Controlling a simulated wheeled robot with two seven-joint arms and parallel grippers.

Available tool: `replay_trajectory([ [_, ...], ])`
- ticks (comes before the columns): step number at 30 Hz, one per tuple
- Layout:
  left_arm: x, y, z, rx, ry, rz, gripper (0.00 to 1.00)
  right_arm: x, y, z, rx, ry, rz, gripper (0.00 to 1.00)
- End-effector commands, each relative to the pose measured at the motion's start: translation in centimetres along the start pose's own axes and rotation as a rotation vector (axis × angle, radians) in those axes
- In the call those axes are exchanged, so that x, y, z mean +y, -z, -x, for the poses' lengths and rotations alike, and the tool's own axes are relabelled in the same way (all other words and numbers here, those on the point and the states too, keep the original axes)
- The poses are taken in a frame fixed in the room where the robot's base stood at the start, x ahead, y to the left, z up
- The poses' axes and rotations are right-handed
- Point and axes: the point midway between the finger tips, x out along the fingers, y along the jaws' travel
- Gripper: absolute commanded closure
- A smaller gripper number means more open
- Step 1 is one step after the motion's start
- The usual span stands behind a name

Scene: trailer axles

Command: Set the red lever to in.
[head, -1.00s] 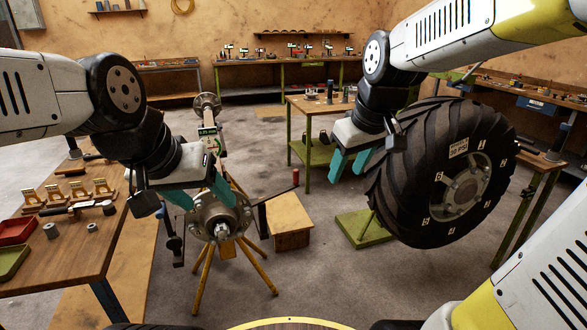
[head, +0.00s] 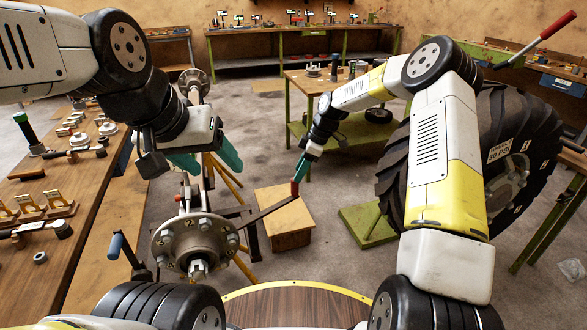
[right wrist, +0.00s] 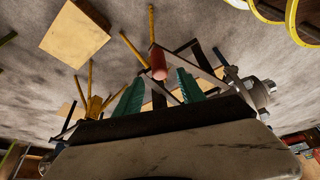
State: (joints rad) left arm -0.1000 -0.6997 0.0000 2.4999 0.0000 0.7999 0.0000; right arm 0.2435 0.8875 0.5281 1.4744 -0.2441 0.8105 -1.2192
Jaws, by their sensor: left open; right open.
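The red lever's grip (head: 294,188) stands at the right end of a dark flat bar that runs back toward the axle hub (head: 192,240). My right gripper (head: 302,167) is just above the grip in the head view. In the right wrist view the open jaws (right wrist: 160,92) are on either side of the red grip (right wrist: 158,62), which appears beyond the fingertips; contact cannot be told. My left gripper (head: 207,160) is open and empty above and behind the hub, away from the red lever.
A blue-handled lever (head: 115,245) is left of the hub. A large tyre (head: 510,150) is at the right. A workbench (head: 40,265) with parts lines the left. Yellow stand legs are behind the hub.

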Motion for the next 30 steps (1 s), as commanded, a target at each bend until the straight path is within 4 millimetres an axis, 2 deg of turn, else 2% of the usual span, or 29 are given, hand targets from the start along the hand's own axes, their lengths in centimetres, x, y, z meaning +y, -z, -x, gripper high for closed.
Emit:
replay_trajectory([
  [15,0.0,0.0,0.0,0.0,0.0,0.0,0.36,0.0,0.0,-7.0,0.002,0.003,0.004,0.53],
  [19,0.0,0.0,0.0,0.0,0.0,0.0,0.36,0.0,-0.1,-7.8,0.001,0.002,0.003,0.53],
  [27,0.0,0.0,0.0,0.0,0.0,0.0,0.36,0.0,0.0,-7.9,0.001,0.002,0.003,0.53],
  [30,0.0,0.0,0.0,0.0,0.0,0.0,0.36,0.0,0.0,-7.9,0.001,0.002,0.003,0.71],
])
